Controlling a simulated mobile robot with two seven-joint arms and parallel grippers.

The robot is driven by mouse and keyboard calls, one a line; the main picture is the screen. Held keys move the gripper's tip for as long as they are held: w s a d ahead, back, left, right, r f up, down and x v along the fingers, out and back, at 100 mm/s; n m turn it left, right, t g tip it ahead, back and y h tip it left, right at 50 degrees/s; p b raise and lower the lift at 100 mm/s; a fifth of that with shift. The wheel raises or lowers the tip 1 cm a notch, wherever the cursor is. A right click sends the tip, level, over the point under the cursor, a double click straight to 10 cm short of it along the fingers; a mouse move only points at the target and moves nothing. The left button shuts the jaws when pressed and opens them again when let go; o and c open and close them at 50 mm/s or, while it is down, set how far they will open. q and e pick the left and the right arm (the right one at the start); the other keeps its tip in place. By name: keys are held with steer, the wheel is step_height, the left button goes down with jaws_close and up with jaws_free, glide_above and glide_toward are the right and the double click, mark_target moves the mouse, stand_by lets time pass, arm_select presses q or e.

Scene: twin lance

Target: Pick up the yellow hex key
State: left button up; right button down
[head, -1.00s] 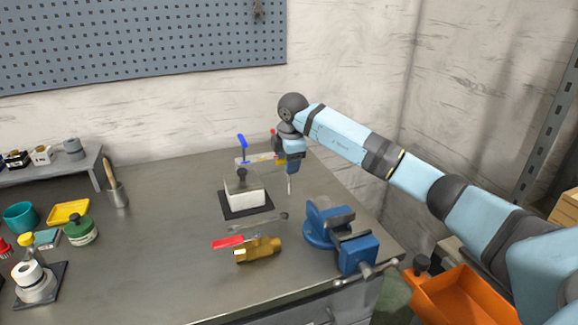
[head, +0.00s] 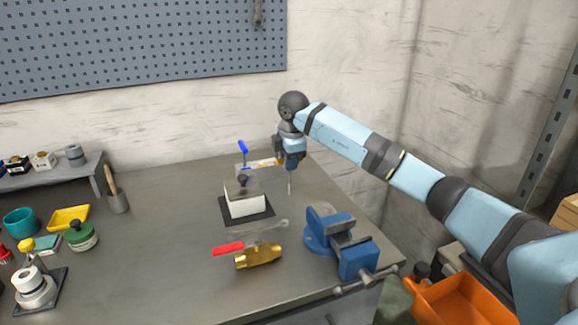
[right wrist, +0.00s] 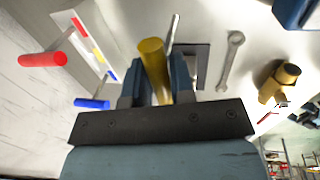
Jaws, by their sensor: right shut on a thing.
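The yellow hex key (right wrist: 153,62) shows in the right wrist view, its thick yellow handle between my two blue fingers and its thin metal shaft pointing away. My right gripper (right wrist: 158,85) is shut on it. In the head view my right gripper (head: 290,163) is above the far right part of the bench, beside the hex key rack (head: 262,165). A thin metal shaft points down below the gripper, its tip apart from the rack. The yellow handle is mostly hidden by the gripper there. My left gripper is not in view.
A blue-handled key (head: 243,147) stands in the rack; a red-handled key (right wrist: 42,60) shows in the right wrist view. Nearer stand a white block (head: 246,206) on a black mat, a wrench (head: 262,226), a brass valve (head: 258,256) and a blue vise (head: 335,235).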

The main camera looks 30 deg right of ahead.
arm_select(q)
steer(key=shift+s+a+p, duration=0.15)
steer(key=shift+p, duration=0.8)
arm_select(e)
step_height(320, 180, up, 18)
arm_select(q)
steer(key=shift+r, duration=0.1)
